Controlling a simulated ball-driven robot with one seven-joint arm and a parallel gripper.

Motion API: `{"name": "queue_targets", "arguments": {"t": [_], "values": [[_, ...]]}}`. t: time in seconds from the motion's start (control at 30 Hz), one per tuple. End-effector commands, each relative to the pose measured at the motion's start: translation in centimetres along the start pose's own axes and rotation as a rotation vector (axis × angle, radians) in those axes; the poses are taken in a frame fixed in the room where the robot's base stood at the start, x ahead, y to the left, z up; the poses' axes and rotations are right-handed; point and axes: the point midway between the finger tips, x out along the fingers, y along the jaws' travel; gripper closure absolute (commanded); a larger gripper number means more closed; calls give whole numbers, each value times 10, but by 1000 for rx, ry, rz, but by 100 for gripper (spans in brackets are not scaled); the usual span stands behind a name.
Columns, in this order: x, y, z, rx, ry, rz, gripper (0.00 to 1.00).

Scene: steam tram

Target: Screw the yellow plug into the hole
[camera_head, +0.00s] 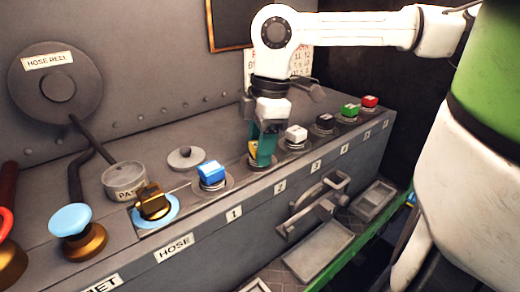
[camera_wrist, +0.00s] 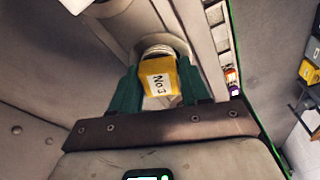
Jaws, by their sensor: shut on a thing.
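The yellow plug (camera_wrist: 160,80) has a square head with a white label that appears to read "No3". My gripper (camera_wrist: 156,88) is shut on its head, with one green finger on each side. In the head view the plug (camera_head: 253,148) is mostly hidden behind my gripper (camera_head: 262,150), which points down at the second numbered place. Below the head, a pale threaded part shows at a round grey collar (camera_wrist: 181,46). The hole itself is hidden by the plug, and I cannot tell how deep the plug sits.
A blue plug (camera_head: 212,174) stands to the left. White (camera_head: 296,135), black (camera_head: 325,122), green (camera_head: 349,111) and red (camera_head: 369,102) plugs stand to the right in a row. A grey lid (camera_head: 186,158), a paste cup (camera_head: 124,180) and a brass hose fitting (camera_head: 154,204) are further left.

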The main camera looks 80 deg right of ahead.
Motion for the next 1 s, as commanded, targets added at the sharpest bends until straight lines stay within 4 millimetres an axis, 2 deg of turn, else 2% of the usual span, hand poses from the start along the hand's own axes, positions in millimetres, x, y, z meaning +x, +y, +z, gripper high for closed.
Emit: {"name": "queue_targets", "arguments": {"t": [0.4, 1.0], "values": [[1, 0, 0, 148, 0, 23, 100], [2, 0, 0, 217, -1, 35, 100]]}}
